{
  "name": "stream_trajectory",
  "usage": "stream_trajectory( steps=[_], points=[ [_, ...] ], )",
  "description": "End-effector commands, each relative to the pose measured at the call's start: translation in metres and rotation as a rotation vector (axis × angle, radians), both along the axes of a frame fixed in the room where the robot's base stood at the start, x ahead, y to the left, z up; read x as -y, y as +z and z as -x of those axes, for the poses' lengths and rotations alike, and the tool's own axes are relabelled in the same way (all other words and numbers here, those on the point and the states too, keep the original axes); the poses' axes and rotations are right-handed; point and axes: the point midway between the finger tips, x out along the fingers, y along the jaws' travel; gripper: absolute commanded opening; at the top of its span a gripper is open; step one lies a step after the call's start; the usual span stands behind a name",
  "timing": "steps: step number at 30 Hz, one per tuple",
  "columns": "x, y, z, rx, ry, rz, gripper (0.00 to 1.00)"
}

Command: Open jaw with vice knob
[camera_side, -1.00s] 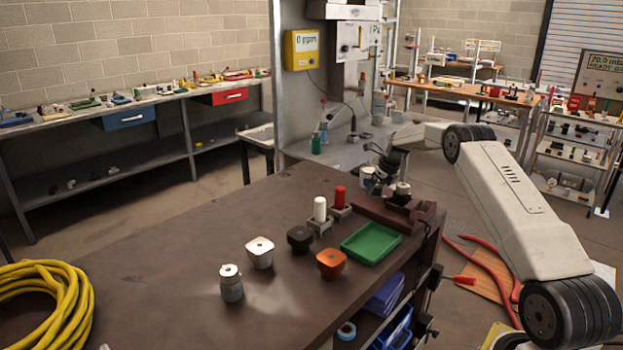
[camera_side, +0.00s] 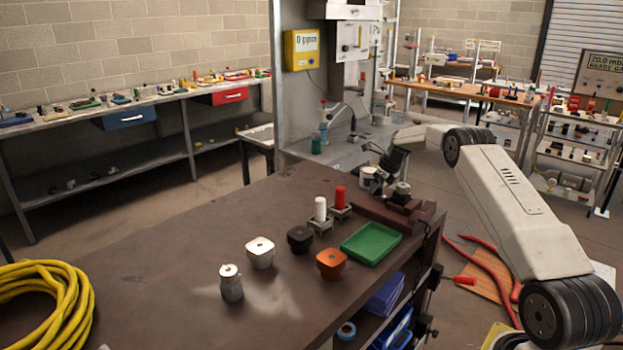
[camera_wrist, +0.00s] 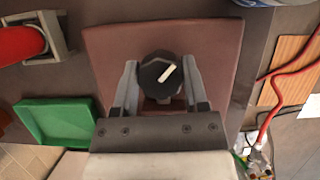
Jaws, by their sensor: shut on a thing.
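The vice (camera_side: 393,213) is a brown-red block on the back right corner of the dark workbench. In the wrist view its flat top (camera_wrist: 215,50) fills the middle. The vice knob (camera_wrist: 160,76) is black and round with a white pointer line, which points up and to the right in the wrist view. My gripper (camera_wrist: 160,80) has one finger on each side of the knob and is shut on it. In the side view my gripper (camera_side: 394,172) is small and dark above the vice, and its grip is hard to make out. The jaw opening is not clearly visible.
A green tray (camera_side: 371,243) lies just in front of the vice. A red-topped piece (camera_side: 340,196) and a white-topped piece (camera_side: 320,209) stand left of it.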

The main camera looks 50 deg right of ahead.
Motion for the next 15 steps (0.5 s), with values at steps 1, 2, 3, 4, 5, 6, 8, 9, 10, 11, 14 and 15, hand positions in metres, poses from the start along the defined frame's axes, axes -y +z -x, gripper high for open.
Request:
stream_trajectory(
  steps=[1, 2, 3, 4, 5, 6, 8, 9, 10, 11, 14, 15],
  points=[
    [0.0004, 0.0000, 0.0002, -0.001, 0.029, -0.001, 0.00],
    [0.0003, -0.0003, 0.0003, -0.001, 0.047, -0.002, 0.00],
    [0.0003, -0.0003, 0.0001, 0.000, 0.076, -0.001, 0.00],
    [0.0003, 0.0000, 0.0001, 0.000, 0.099, -0.001, 0.00],
    [0.0004, 0.0000, 0.0000, 0.000, 0.121, -0.001, 0.00],
    [0.0003, -0.0001, -0.0001, 0.000, 0.151, 0.000, 0.00],
    [0.0003, -0.0002, -0.0001, 0.000, 0.195, 0.000, 0.00],
    [0.0002, -0.0001, -0.0001, 0.000, 0.223, 0.000, 0.00],
    [0.0002, -0.0001, -0.0001, 0.000, 0.242, -0.001, 0.00],
    [0.0002, -0.0004, -0.0001, 0.000, 0.261, 0.000, 0.00],
    [0.0002, 0.0000, -0.0001, 0.000, 0.315, 0.000, 0.00],
    [0.0002, -0.0002, -0.0001, 0.000, 0.335, -0.001, 0.00]
  ],
)
